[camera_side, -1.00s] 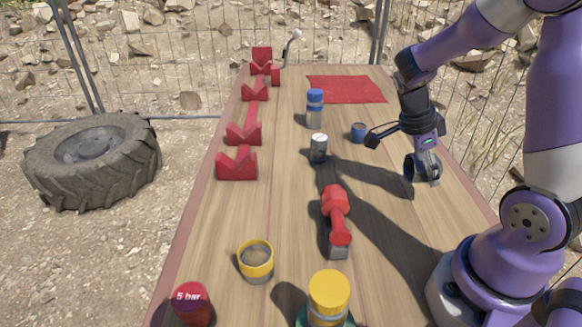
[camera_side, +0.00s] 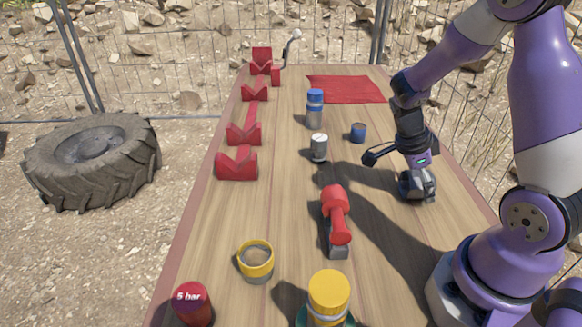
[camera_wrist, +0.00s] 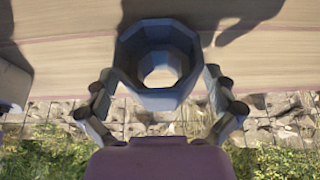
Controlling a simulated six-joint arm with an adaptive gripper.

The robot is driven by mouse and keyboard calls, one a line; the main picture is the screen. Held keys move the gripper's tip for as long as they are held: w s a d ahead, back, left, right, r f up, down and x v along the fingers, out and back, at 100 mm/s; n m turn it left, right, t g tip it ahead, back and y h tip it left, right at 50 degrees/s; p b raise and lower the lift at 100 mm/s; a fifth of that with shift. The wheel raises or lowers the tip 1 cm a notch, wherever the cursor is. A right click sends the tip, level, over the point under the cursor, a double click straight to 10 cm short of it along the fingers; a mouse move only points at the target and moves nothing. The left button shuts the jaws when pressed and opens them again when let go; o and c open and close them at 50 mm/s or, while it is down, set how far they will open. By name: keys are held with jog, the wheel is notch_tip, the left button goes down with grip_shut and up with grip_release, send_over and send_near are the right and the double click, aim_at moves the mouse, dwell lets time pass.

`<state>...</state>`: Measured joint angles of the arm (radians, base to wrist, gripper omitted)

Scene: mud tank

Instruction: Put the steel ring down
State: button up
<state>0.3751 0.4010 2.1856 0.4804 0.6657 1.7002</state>
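The steel ring (camera_wrist: 128,60) is a dark grey, faceted ring. In the wrist view I look through its hole, and a finger of my gripper (camera_wrist: 162,76) lies against each side of it. In the side view my gripper (camera_side: 418,188) points down low over the right part of the wooden table, with the ring (camera_side: 405,184) partly hidden at its fingertips. The ring is at or just above the tabletop; I cannot tell whether it touches.
A red tool (camera_side: 336,218) lies nearer. A red cloth (camera_side: 347,89) lies at the back. Red V-blocks (camera_side: 237,164) line the left side. The table's right edge is close.

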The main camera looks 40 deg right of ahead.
jog(key=v, duration=1.2)
jog(key=a+r+n+t+y, duration=0.1)
jog(key=a+n+t, duration=0.3)
jog(key=n, duration=0.9)
jog(key=s+a+r+n+t+y, duration=0.1)
jog(key=a+r+n+t, duration=0.3)
jog(key=a+n, duration=0.6)
jog(key=n+y, duration=0.1)
jog(key=n, duration=0.3)
jog(key=shift+r+t, duration=0.15)
jog(key=shift+t, duration=0.25)
